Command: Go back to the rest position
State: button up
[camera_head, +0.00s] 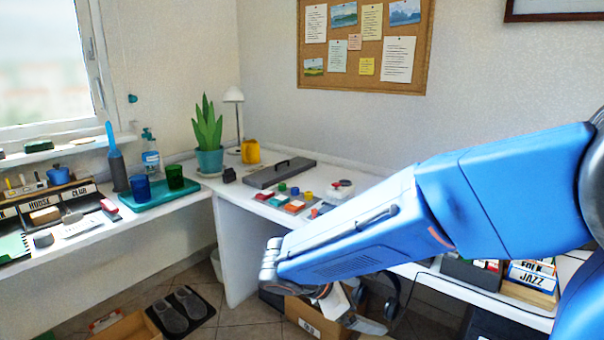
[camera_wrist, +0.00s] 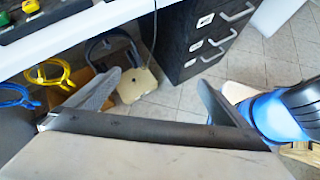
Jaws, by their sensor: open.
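My gripper (camera_wrist: 160,84) is open and empty in the wrist view, its two fingers spread wide with floor showing between them. In the head view my blue arm reaches in from the right across the desk. There the gripper end (camera_head: 345,305) is low, below the desk's front edge, and mostly hidden behind the arm. The white desk (camera_head: 240,205) runs along the wall behind it.
Labelled disc bins (camera_head: 40,205) stand on the left shelf, and FOLK and JAZZ bins (camera_head: 530,280) at the right. A dark drawer cabinet (camera_wrist: 200,40) stands under the desk. A cardboard box (camera_head: 305,318) and slippers (camera_head: 180,310) are on the floor.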

jog(key=s+d+r+m+y, duration=0.2)
jog(key=s+d+m+y, duration=0.2)
jog(key=s+d+m, duration=0.3)
jog(key=s+d+r+m+t+y, duration=0.1)
jog(key=s+d+m+y, duration=0.4)
jog(key=m, duration=0.8)
jog(key=s+d+r, duration=0.1)
jog(key=s+d, duration=0.2)
jog(key=s, duration=0.1)
jog(key=shift+s+r+m, duration=0.3)
jog(key=shift+s, duration=0.1)
dwell(0.8)
